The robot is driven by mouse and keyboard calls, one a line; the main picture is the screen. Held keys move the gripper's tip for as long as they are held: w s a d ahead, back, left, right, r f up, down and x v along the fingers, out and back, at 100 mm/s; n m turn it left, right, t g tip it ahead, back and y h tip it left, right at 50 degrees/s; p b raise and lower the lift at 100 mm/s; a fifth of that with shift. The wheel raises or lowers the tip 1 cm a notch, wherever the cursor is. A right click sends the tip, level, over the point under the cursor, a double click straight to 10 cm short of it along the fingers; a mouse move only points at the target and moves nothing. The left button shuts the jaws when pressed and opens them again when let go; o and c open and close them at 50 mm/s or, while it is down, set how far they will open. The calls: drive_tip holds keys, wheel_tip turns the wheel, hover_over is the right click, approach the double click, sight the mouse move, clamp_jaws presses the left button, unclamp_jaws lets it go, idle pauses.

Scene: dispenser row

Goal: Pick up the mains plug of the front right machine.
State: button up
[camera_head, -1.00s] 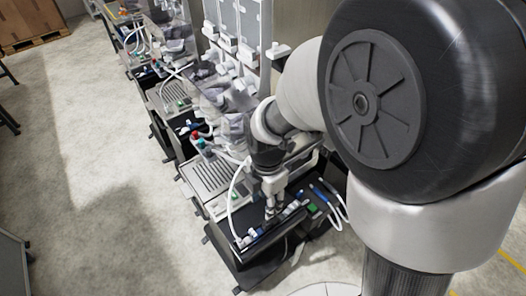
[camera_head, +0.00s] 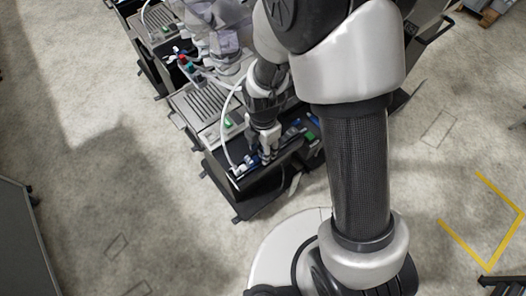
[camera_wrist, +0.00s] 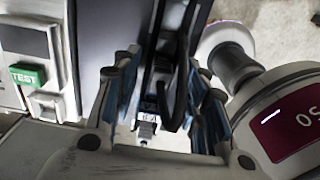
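The front right machine (camera_head: 210,103) stands left of my arm in the head view, with a dark ledge at its near end. A white cable (camera_head: 223,127) arcs down to a small white and blue connector (camera_head: 240,170) at the ledge's near left end. My gripper (camera_head: 266,158) points down over this ledge, right of that connector. In the wrist view my gripper (camera_wrist: 168,112) has its blue-padded fingers apart. A dark upright part (camera_wrist: 170,85) and a small light grey piece (camera_wrist: 147,127) show between them. I cannot tell which part is the mains plug.
A green TEST button (camera_wrist: 28,74) is on the panel left of the fingers. Blue and green parts (camera_head: 303,132) lie on the ledge right of my gripper. More machines stand farther back in the row. The floor (camera_head: 100,190) to the left is clear.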

drive_tip(key=shift+f, duration=0.1)
clamp_jaws()
idle(0.5)
